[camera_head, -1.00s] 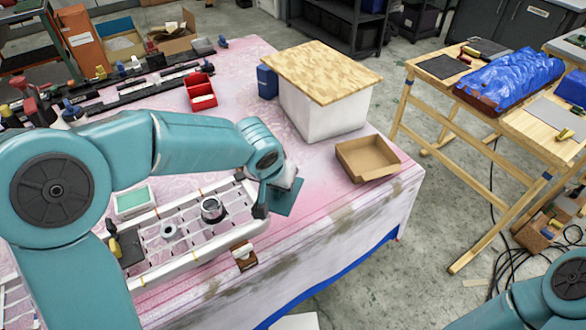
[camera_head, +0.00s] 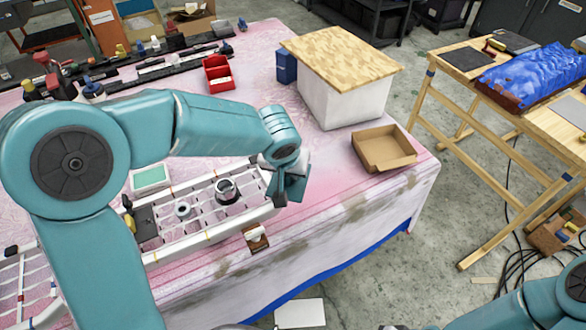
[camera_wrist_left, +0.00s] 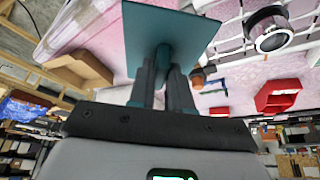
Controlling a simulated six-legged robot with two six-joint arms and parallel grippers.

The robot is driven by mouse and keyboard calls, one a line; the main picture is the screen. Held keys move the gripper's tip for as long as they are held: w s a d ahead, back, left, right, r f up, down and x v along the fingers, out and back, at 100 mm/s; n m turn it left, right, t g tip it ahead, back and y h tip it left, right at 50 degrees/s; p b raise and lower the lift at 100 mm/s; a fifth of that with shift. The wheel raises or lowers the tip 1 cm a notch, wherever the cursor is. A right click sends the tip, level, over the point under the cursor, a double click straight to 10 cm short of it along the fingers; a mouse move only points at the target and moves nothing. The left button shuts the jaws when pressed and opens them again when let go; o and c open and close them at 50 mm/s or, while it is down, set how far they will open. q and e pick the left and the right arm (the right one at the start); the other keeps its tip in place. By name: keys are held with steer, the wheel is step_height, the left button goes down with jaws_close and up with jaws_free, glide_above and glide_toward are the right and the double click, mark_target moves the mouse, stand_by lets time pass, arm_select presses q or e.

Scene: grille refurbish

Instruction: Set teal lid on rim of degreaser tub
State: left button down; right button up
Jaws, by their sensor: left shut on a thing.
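The teal lid (camera_head: 294,186) is a flat square plate, tilted, in my left gripper (camera_head: 283,178) over the right end of the white grille. In the left wrist view the lid (camera_wrist_left: 170,38) stands beyond the two dark fingers (camera_wrist_left: 164,75), which are shut on a small stem at its middle. A small white rectangular tub (camera_head: 151,179) with a pale green inside, which looks like the degreaser tub, stands on the table behind the grille, left of the lid. The lid is well apart from it. My right gripper is out of view; only part of that arm shows at bottom right.
The white grille (camera_head: 205,236) lies along the front of the table with a dark ring (camera_head: 227,191) on it. A wood-topped white box (camera_head: 340,102), a cardboard tray (camera_head: 384,148) and a red bin (camera_head: 218,73) stand behind. Pink tabletop between them is clear.

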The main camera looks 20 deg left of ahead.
arm_select(q)
steer(key=a+r+n, duration=0.1)
steer(key=n, duration=0.1)
steer(key=w+a+r+n+y, duration=0.1)
steer(key=w+a+r+n+g+y, duration=0.1)
steer(key=r+n, duration=0.1)
steer(key=shift+w+a+n, duration=0.15)
steer(key=shift+a+n, duration=0.15)
steer(key=shift+a, duration=0.05)
steer(key=w+a+r+n+g+y+p, duration=0.1)
steer(key=a+r+n+g+p, duration=0.1)
steer(key=a+n, duration=0.55)
steer(key=w+a+r+n+g+y+p, duration=0.15)
steer(key=a+n, duration=0.35)
steer(key=a, duration=0.5)
steer(key=s+a+f+n+g+p, duration=0.1)
steer(key=s+a+n, duration=0.1)
steer(key=a, duration=0.5)
steer(key=s+a+f+n+g+h+p, duration=0.1)
steer(key=s+a+f+n+p, duration=0.1)
steer(key=s+a, duration=0.3)
steer(key=s+a+f+n+g+h+p, duration=0.1)
steer(key=s+a+f+n, duration=0.1)
steer(key=a, duration=0.7)
steer(key=shift+s+a+n, duration=0.25)
steer(key=shift+s+n, duration=0.4)
steer(key=shift+s, duration=0.55)
steer(key=shift+f+g, duration=0.15)
steer(key=shift+g, duration=0.1)
